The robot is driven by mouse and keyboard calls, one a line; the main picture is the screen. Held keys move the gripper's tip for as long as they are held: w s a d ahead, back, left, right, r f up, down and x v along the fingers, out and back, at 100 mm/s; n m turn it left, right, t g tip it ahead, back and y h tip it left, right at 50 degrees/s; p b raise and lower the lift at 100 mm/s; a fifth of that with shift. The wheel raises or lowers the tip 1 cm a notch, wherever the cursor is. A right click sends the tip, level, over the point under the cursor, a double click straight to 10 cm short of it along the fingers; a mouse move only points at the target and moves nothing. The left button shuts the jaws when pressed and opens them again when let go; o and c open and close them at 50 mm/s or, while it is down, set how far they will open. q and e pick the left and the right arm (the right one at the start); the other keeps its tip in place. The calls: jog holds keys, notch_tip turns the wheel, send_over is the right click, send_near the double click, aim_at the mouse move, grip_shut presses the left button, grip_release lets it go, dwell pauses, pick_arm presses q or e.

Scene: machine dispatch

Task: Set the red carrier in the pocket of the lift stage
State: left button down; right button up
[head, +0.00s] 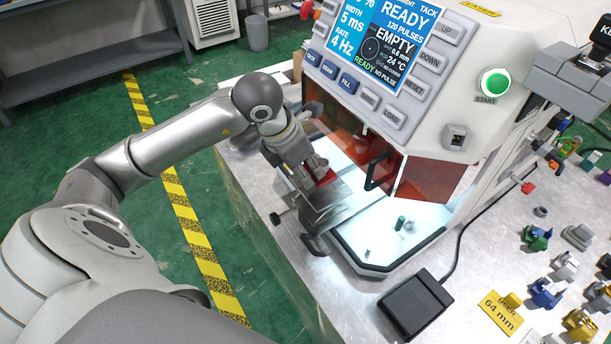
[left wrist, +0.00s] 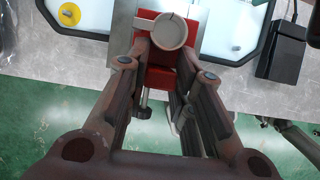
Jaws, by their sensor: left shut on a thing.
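My left gripper (head: 318,170) is shut on the red carrier (head: 327,179), at the front left of the machine's open work bay. In the left wrist view the red carrier (left wrist: 155,78) sits between the fingers of my left gripper (left wrist: 168,68), with a round grey part on top of it. A grey metal stage (head: 318,212), which looks like the lift stage, is just below the carrier. Its pocket is hidden by the carrier and gripper, so I cannot tell whether the carrier touches it. My right gripper is not in view.
The machine's front panel (head: 400,60) and tinted orange window (head: 430,178) stand close behind and right of the gripper. A black foot pedal (head: 414,305) lies on the metal table. Several small coloured parts cover the table at the right.

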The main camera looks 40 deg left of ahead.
pick_arm(q)
jog(key=f, duration=0.1)
jog(key=f+p, duration=0.1)
jog(key=f, duration=0.1)
jog(key=shift+w+a, duration=0.15)
jog(key=shift+a, duration=0.1)
jog(key=shift+f, duration=0.35)
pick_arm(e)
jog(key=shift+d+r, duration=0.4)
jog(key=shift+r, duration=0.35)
pick_arm(q)
jog(key=shift+f, duration=0.1)
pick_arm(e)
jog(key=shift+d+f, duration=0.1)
pick_arm(q)
jog(key=c, duration=1.7)
grip_release()
jog(key=shift+f, duration=0.1)
jog(key=o, duration=0.4)
jog(key=shift+o, duration=0.2)
